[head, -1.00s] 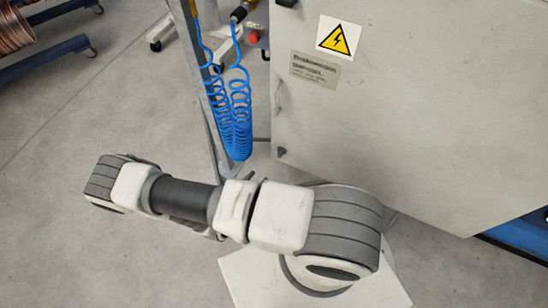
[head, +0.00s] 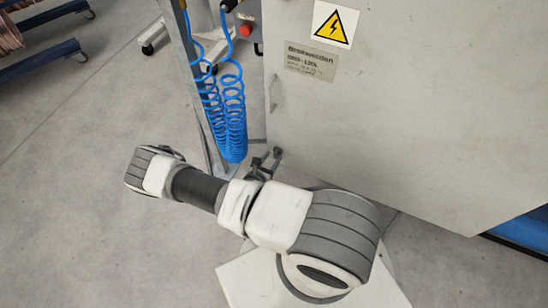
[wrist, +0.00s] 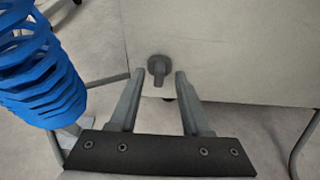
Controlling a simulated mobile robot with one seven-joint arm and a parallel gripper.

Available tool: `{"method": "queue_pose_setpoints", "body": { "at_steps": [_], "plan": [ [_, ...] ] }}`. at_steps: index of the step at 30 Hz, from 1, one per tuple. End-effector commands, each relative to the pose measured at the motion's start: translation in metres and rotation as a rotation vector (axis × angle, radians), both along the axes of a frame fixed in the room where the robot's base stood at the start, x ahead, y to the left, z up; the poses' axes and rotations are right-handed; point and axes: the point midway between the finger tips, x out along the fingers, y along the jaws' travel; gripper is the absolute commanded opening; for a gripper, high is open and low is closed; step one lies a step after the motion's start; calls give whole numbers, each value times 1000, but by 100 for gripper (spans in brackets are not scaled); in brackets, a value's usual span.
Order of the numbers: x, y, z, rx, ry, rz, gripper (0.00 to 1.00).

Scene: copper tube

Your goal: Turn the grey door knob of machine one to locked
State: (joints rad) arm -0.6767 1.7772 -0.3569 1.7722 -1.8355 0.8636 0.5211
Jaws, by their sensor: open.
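The grey door knob (wrist: 157,66) sits on the pale panel of the machine (wrist: 230,50), near its lower left corner. It has a round base and a short bar that hangs about straight down in the wrist view. My gripper (wrist: 160,76) is open, with the knob appearing between its two fingertips; no contact shows. In the head view my gripper (head: 262,163) is partly hidden behind my arm, close to the lower left corner of the machine door (head: 400,120). The knob is small and dark there.
A blue coiled hose (head: 234,110) hangs left of the door, close to my gripper; it also shows at the left of the wrist view (wrist: 35,70). A metal post (head: 197,90) stands beside it. A yellow warning sign (head: 333,24) is on the door.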

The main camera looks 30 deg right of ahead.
Motion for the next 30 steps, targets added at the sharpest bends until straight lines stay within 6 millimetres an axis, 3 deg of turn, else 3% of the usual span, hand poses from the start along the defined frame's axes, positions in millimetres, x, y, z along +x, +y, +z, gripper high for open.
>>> {"method": "queue_pose_setpoints", "body": {
  "at_steps": [6, 15, 23, 30],
  "plan": [
    [11, -14, -8, 0, 0, -1, 48],
    [12, -16, -8, 0, 0, 0, 48],
    [12, -16, -8, 0, 0, 0, 2],
    [13, -16, -8, -1, -1, 0, 0]
  ]
}}
